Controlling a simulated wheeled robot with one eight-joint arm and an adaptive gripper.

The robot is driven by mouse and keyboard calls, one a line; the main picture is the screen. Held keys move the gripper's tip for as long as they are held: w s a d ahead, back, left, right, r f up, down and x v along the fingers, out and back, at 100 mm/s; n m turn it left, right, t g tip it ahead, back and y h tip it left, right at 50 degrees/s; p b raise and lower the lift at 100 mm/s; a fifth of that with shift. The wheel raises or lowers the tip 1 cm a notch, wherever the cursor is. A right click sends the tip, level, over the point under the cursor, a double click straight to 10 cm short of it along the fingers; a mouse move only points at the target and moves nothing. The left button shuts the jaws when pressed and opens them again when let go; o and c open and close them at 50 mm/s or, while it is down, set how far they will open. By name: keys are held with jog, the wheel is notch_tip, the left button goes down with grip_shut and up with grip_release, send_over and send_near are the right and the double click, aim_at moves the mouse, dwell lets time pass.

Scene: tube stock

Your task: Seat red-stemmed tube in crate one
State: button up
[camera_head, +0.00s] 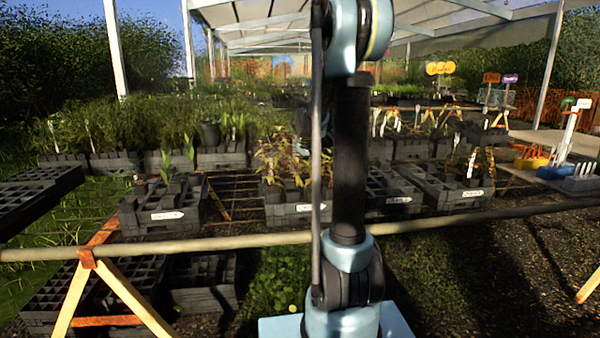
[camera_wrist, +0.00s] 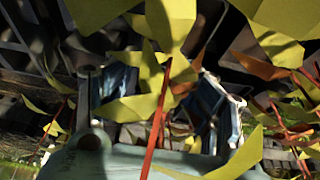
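In the wrist view, a red stem (camera_wrist: 157,130) with broad yellow-green leaves stands close to the camera, between the two fingers of my gripper (camera_wrist: 163,95). The fingers are spread apart, with a clear gap to the stem on both sides. Reddish-yellow plants (camera_head: 280,162) stand in a labelled dark crate (camera_head: 290,214), just left of my arm. Labelled crates also stand left (camera_head: 160,220) and right (camera_head: 447,190); I cannot read which is crate one.
Another dark crate (camera_head: 392,203) stands just right of my arm. A pale rail (camera_head: 200,243) crosses in front of the row, with a wooden trestle (camera_head: 125,290) at lower left. Blue and yellow holders (camera_head: 552,172) stand far right. Bare mesh bench shows between the left crates.

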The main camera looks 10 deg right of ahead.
dwell(0.3)
jog(key=v, duration=1.1)
jog(key=shift+s+r, duration=0.15)
jog(key=shift+r, duration=0.25)
